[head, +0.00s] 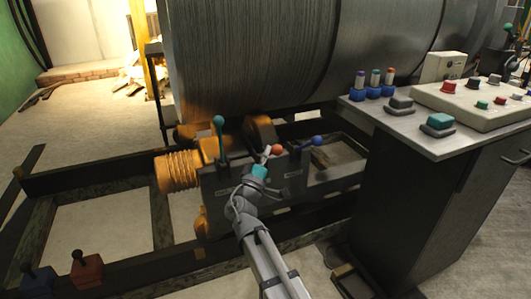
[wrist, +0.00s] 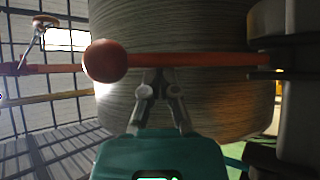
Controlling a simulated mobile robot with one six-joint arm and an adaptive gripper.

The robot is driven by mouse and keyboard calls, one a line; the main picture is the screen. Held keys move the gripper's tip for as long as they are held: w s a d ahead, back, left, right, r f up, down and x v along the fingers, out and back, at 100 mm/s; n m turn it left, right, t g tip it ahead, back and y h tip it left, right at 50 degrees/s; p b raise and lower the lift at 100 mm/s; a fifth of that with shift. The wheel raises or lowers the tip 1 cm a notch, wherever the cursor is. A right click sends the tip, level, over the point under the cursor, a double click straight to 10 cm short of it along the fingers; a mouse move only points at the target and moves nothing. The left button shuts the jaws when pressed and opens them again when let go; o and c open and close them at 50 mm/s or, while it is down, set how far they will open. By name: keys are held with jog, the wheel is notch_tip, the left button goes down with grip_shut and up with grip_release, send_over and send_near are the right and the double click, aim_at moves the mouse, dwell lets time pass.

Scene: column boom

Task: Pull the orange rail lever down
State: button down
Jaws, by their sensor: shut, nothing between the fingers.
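The orange rail lever has a round orange knob (head: 277,150) in the head view, on the dark rail below the big drum. In the wrist view its knob (wrist: 105,61) is left of centre, and its rod runs nearly level across the picture to the right. My gripper (wrist: 159,73) is shut and empty. Its fingertips meet the rod's lower edge in the wrist view, just right of the knob; I cannot tell whether they touch. In the head view my gripper (head: 266,157) is right beside the knob and partly hides the lever's lower part.
A teal-knobbed lever (head: 218,121) stands to the left and a blue-knobbed lever (head: 317,141) to the right on the same rail. A large ribbed drum (head: 270,55) is behind. A control desk (head: 410,118) with buttons stands at the right.

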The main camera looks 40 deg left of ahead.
jog(key=s+a+f+b, duration=0.1)
jog(key=s+f+b, duration=0.2)
jog(key=s, duration=0.4)
jog(key=shift+s+a, duration=0.25)
dwell(0.8)
dwell(0.6)
